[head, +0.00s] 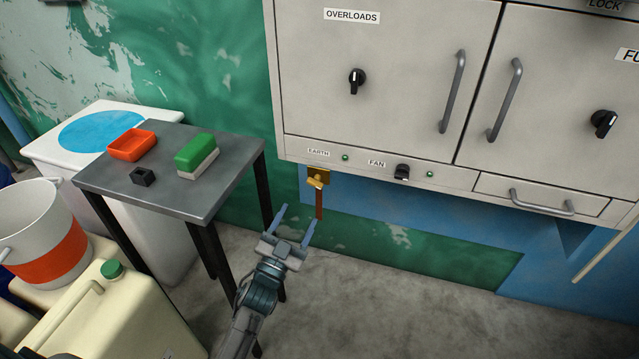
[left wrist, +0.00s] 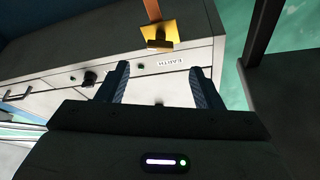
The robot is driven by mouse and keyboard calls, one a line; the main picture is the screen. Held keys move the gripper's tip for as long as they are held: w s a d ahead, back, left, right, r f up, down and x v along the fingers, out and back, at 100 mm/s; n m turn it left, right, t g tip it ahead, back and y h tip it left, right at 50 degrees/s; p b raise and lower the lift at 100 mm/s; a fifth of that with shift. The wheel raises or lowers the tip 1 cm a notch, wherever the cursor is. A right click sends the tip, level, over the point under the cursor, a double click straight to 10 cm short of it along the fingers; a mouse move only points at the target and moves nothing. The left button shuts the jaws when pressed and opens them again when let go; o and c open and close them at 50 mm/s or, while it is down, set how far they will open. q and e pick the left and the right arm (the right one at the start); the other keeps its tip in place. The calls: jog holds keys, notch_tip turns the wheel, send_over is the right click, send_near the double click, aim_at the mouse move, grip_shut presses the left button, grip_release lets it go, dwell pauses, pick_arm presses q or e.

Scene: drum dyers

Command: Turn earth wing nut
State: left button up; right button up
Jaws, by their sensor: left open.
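The brass earth wing nut (head: 318,180) sits on a small brass plate under the cabinet's lower left edge, below the EARTH label (head: 318,152). A copper-brown strap (head: 319,205) hangs down from it. My left gripper (head: 294,215) is open and empty, below and a little left of the wing nut, apart from it. In the left wrist view the wing nut (left wrist: 159,42) shows upside down beyond the open fingers (left wrist: 160,85), near the EARTH label (left wrist: 173,61). My right gripper is not in view.
The grey cabinet (head: 400,100) has knobs, bar handles and a FAN switch (head: 402,172). A small metal table (head: 215,185) stands left of my arm, holding a red tray (head: 131,144) and a green-topped block (head: 197,153). A bucket (head: 40,225) and a jerrycan (head: 110,310) stand at lower left.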

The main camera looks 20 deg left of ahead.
aim_at(313, 186)
pick_arm(q)
jog(key=x, duration=0.9)
jog(key=shift+r, duration=0.1)
jog(key=shift+c, duration=0.4)
jog(key=shift+p, duration=0.35)
jog(key=c, duration=0.9)
